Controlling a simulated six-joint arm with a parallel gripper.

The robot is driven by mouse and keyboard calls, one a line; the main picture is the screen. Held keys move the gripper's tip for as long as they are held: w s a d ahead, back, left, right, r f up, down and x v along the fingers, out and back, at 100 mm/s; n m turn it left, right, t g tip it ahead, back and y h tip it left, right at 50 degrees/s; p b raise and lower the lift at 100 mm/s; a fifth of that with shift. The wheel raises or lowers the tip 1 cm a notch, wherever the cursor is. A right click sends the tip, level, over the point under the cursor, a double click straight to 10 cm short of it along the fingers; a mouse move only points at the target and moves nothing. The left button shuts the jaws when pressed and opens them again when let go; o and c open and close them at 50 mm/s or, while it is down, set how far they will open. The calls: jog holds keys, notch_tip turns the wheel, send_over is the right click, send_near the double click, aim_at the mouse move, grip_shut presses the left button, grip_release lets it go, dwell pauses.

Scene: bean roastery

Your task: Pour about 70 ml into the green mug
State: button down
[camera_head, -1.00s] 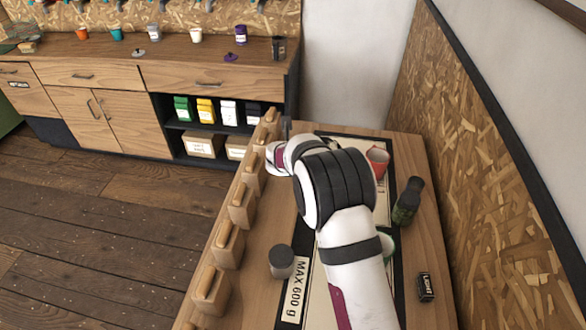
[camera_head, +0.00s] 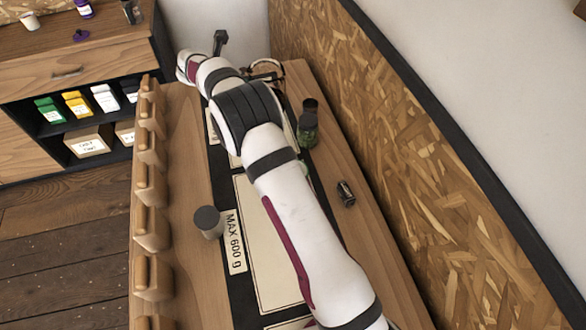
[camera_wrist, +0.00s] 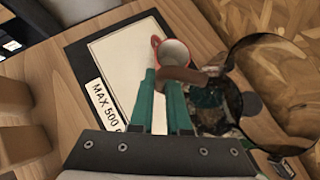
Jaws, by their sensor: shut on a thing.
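My gripper (camera_wrist: 160,100) has two teal fingers and is shut on the brown grip of a clear glass vessel (camera_wrist: 235,62). The vessel appears tilted to the right in the wrist view, with dark contents or background showing through its glass. Its rim also shows beyond my wrist in the head view (camera_head: 268,66). A pale green sliver beside my arm looks like the green mug (camera_head: 306,167); my arm hides most of it. I cannot see it clearly in the wrist view. A red mug (camera_wrist: 175,52) stands just beyond my fingertips.
A dark bottle with a green lower part (camera_head: 308,125) stands right of my arm. A small dark labelled item (camera_head: 346,194) and a grey-topped cylinder (camera_head: 208,221) are on the bench. Wooden blocks (camera_head: 151,181) line the left edge; a chipboard wall (camera_head: 400,140) bounds the right.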

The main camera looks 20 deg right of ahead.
jog(key=s+d+m+g+h, duration=0.2)
jog(key=d+m, duration=0.3)
jog(key=d, duration=0.3)
jog(key=s+d+m+g+h, duration=0.1)
jog(key=s+d+m+g, duration=0.3)
jog(key=d, duration=0.4)
jog(key=shift+s+m+g+h, duration=0.25)
jog(key=shift+m+g+h, duration=0.2)
jog(key=shift+m, duration=0.25)
jog(key=shift+s+a+m, duration=0.1)
jog(key=shift+a+m, duration=0.15)
jog(key=shift+m, duration=0.05)
